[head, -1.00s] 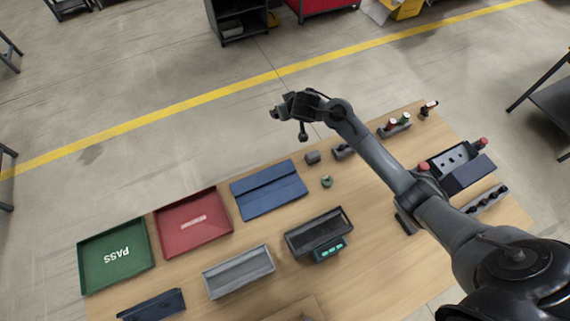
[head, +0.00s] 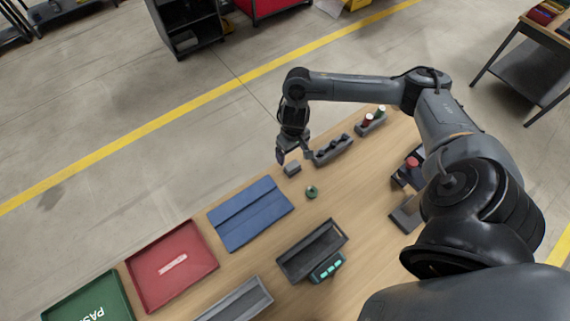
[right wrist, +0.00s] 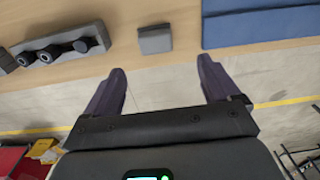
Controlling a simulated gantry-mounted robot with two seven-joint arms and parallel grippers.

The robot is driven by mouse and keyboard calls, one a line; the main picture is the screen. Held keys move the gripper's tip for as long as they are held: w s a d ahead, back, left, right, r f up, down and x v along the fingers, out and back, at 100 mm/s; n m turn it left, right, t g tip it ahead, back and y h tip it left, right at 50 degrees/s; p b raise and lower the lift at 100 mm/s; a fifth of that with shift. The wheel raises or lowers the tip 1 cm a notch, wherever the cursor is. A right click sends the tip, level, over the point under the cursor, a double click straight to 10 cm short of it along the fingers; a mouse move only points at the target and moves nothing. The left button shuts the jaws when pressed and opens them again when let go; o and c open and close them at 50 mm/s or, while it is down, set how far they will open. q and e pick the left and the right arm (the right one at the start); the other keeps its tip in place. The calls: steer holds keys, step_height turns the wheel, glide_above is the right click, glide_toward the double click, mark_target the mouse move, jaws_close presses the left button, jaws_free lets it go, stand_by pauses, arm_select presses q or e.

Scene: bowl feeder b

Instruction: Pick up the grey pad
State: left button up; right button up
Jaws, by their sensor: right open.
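The grey pad (head: 292,169) is a small block lying on the wooden table near its far edge, to the right of the blue folded mat. In the right wrist view the grey pad (right wrist: 155,39) lies beyond the fingertips, roughly between them and apart from both. My right gripper (head: 292,158) hangs pointing down at the far table edge, close to the pad. In the right wrist view the right gripper (right wrist: 160,78) is open with nothing between its fingers. My left gripper is not in view.
A dark holder (head: 332,150) with several black knobs stands just right of the pad. The blue mat (head: 249,214) lies left of it. Red tray (head: 206,267), green tray (head: 125,306) and a dark bin (head: 291,265) occupy the front.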

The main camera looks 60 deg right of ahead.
glide_above(292, 165)
steer(key=f, duration=0.3)
steer(key=s+f, duration=0.1)
steer(key=shift+a+f, duration=0.25)
steer(key=shift+w+d+f+b, duration=0.1)
steer(key=shift+f+b, duration=0.05)
steer(key=shift+f, duration=0.9)
steer(key=shift+w+d+f+b, duration=0.1)
steer(key=shift+w+f+b, duration=0.05)
steer(key=shift+f, duration=0.85)
steer(key=shift+w+d+f+b, duration=0.1)
steer(key=shift+f+b, duration=0.05)
steer(key=shift+f, duration=0.9)
steer(key=shift+c, duration=0.4)
steer(key=c, duration=1)
